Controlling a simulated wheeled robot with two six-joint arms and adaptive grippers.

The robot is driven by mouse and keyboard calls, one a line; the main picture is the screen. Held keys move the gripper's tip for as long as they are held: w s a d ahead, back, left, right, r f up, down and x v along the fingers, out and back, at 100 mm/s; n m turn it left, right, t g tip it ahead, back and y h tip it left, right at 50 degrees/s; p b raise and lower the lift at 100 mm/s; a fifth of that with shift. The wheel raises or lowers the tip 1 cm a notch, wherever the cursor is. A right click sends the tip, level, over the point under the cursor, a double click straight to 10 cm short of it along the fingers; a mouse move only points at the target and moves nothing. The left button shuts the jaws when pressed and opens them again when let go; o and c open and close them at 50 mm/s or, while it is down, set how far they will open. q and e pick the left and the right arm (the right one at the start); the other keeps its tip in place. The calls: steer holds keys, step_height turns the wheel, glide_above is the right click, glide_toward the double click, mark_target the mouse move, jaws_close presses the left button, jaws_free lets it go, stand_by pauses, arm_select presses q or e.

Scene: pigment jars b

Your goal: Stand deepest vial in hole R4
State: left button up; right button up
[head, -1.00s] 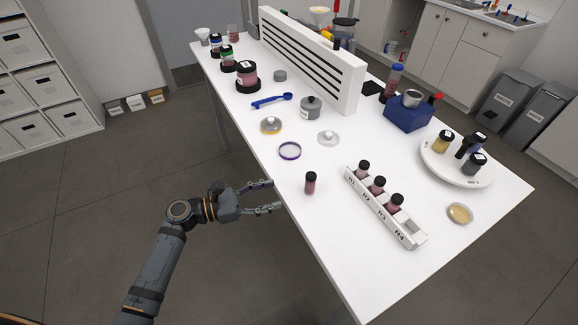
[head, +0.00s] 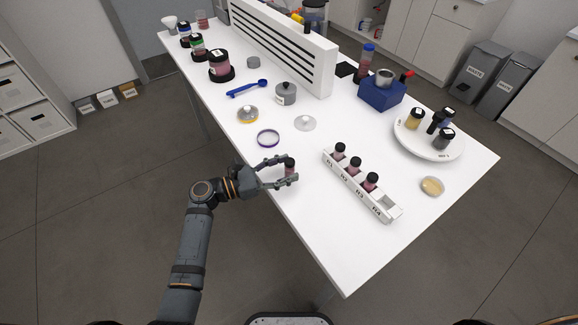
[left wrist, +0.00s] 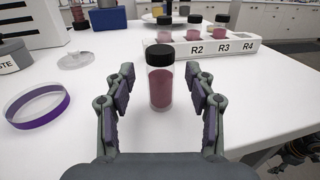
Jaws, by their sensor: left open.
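A vial (head: 289,167) with a black cap and dark pink contents stands upright on the white table near its front edge. It shows large in the left wrist view (left wrist: 160,85). My left gripper (head: 291,171) is open, with its fingers on either side of the vial and a gap at each side. The white rack (head: 362,190) stands to the right. Its holes R1, R2 and R3 hold black-capped pink vials (head: 340,150), (head: 355,165), (head: 371,181). Hole R4 (head: 390,204) at the near end is empty.
A purple-rimmed ring (head: 268,138) and a clear lid (head: 305,123) lie behind the vial. A round white tray (head: 428,145) with several jars and a shallow dish (head: 432,187) stand right of the rack. The table before the rack is clear.

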arm_select(q)
steer(key=shift+w+d, duration=0.2)
steer(key=shift+d, duration=0.6)
steer(key=shift+c, duration=1.1)
jaws_close()
arm_select(e)
steer(key=shift+d+r, duration=0.15)
steer(key=shift+d, duration=0.25)
arm_select(q)
steer(key=shift+r, duration=0.1)
arm_select(e)
steer(key=shift+r, duration=0.1)
